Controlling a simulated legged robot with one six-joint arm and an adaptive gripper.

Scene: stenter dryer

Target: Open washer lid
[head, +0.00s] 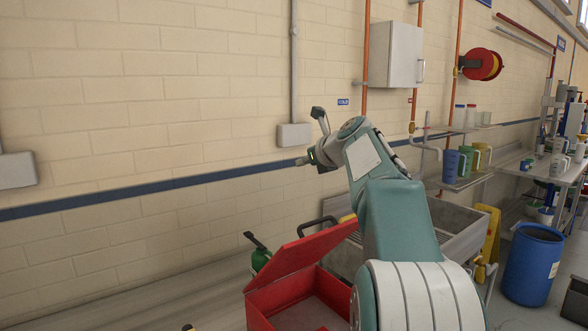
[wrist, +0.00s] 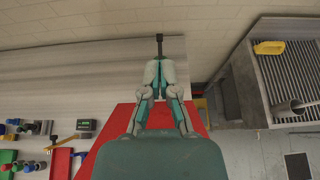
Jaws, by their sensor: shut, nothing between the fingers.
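The washer is a red box (head: 262,308) at the bottom middle of the head view. Its red lid (head: 300,252) is tilted up, with the box's inside showing below it. A black bar handle (head: 317,227) shows by the lid's upper edge; I cannot tell whether it is fixed to the lid. My gripper (head: 304,160) is up in front of the wall, above the lid and apart from it, pointing left. In the wrist view my gripper (wrist: 159,62) has its fingers together and empty, and red surface (wrist: 112,132) shows beneath it.
A grey sink (head: 455,232) stands behind and right of the washer. A blue barrel (head: 533,265) and shelves with jugs (head: 451,165) are at right.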

